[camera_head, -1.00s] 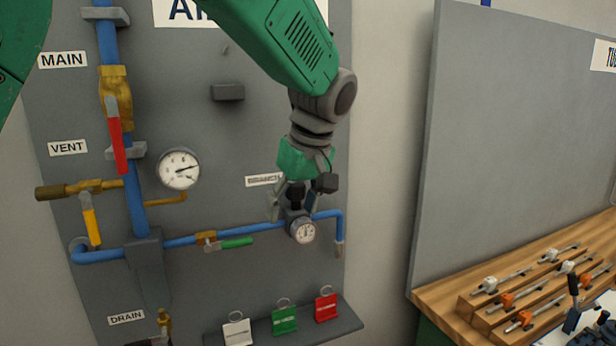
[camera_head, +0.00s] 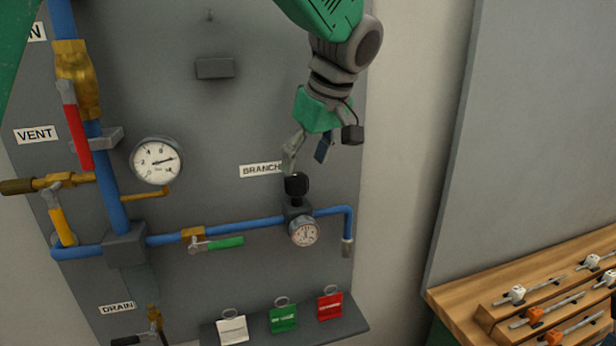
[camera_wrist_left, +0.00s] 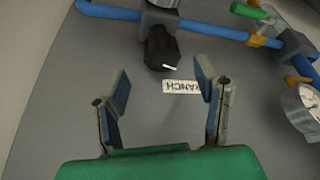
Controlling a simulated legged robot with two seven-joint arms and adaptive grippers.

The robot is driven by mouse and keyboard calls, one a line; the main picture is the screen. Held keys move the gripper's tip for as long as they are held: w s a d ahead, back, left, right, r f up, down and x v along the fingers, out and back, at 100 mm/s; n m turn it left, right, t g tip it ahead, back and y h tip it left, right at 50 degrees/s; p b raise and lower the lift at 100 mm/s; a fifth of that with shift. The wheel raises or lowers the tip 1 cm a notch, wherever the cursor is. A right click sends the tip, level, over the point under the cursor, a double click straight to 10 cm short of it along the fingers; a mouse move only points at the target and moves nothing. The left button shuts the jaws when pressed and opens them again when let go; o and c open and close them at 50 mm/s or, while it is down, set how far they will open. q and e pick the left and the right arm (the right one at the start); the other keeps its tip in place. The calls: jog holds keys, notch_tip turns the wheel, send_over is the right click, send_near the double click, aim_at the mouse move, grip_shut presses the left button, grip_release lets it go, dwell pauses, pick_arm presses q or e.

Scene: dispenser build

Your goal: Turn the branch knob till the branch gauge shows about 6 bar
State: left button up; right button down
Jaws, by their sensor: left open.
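The black branch knob (camera_head: 296,185) stands on top of a dark regulator body on the blue branch pipe. It also shows in the left wrist view (camera_wrist_left: 162,48), with a white mark on it. The small round branch gauge (camera_head: 303,231) sits just below the knob; its needle is too small to read surely. My left gripper (camera_head: 306,155) is open and empty, above the knob and apart from it. In the left wrist view my open fingers (camera_wrist_left: 164,92) are spread, with the knob beyond their tips. The BRANCH label (camera_head: 261,170) is left of the knob. My right gripper is not in view.
A larger gauge (camera_head: 157,160) and the red (camera_head: 77,137), yellow (camera_head: 62,221) and green (camera_head: 222,243) valve levers lie to the left. A shelf (camera_head: 343,325) with white, green and red tags is below. A wooden bench (camera_head: 455,297) stands at right.

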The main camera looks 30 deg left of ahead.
aim_at(297, 176)
pick_arm(q)
jog(key=a+f, duration=0.2)
jog(key=f, duration=0.1)
jog(key=a+f, duration=0.1)
jog(key=shift+w+a+f, duration=0.2)
jog(key=shift+w+a, duration=0.05)
jog(key=shift+w, duration=0.15)
jog(key=shift+s+f+p, duration=0.15)
jog(key=shift+s+p, duration=0.05)
jog(key=shift+p, duration=0.1)
jog(key=shift+s+d+f, duration=0.1)
jog(key=shift+d, duration=0.45)
jog(key=shift+w+d, duration=0.25)
jog(key=shift+d, duration=0.5)
jog(key=c, duration=1)
jog(key=shift+s+a, duration=0.25)
jog(key=shift+a, duration=0.2)
jog(key=shift+c, duration=0.7)
jog(key=shift+a, duration=0.25)
jog(key=shift+w+a, duration=0.1)
jog(key=shift+w, duration=0.05)
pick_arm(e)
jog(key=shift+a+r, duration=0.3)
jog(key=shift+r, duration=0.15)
